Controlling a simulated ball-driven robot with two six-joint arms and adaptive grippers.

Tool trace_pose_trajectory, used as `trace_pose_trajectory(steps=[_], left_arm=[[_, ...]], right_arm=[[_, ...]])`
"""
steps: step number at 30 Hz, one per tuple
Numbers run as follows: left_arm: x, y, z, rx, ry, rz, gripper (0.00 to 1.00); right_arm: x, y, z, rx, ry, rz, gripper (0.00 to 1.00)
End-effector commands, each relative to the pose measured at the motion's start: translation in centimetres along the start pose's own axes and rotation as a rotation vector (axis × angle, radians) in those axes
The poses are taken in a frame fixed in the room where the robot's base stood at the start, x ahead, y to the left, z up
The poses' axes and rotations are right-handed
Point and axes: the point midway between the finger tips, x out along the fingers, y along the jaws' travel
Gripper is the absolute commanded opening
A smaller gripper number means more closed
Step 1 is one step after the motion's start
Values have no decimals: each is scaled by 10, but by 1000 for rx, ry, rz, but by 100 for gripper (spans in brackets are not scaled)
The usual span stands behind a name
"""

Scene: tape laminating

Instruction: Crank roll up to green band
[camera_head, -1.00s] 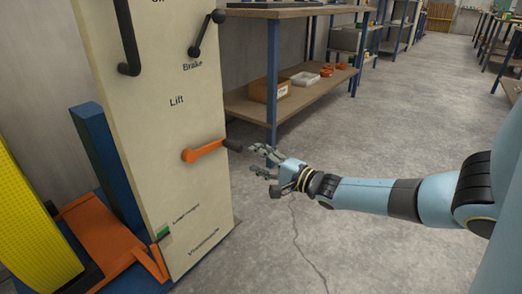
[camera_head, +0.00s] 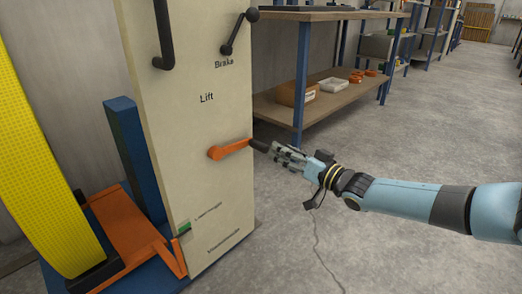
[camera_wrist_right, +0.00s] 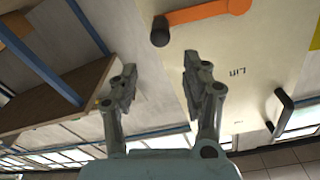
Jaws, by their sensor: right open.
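The orange Lift crank (camera_head: 230,149) sticks out to the right on the cream panel (camera_head: 205,125), with a dark handle knob (camera_head: 258,145) at its end. It also shows at the top of the right wrist view (camera_wrist_right: 210,12). My right gripper (camera_head: 279,153) is open beside the knob; in the wrist view its fingers (camera_wrist_right: 158,80) are apart with nothing between them, and the knob lies beyond the tips. The yellow roll (camera_head: 40,170) stands upright at left. The green band (camera_head: 184,228) is a small mark low on the panel's left edge, near an orange pointer.
A black Brake lever (camera_head: 238,32) and a black bar handle (camera_head: 162,35) sit above the crank. An orange cradle (camera_head: 130,235) stands beside the roll. A shelf (camera_head: 330,100) with boxes is behind. The concrete floor at right is clear.

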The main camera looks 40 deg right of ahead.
Motion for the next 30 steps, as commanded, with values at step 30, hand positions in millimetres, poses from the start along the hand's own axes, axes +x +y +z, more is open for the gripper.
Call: trace_pose_trajectory(steps=[30], left_arm=[[-24, 22, -57, -5, 370, 39, 40]], right_arm=[[79, -1, 23, -389, -37, -27, 48]])
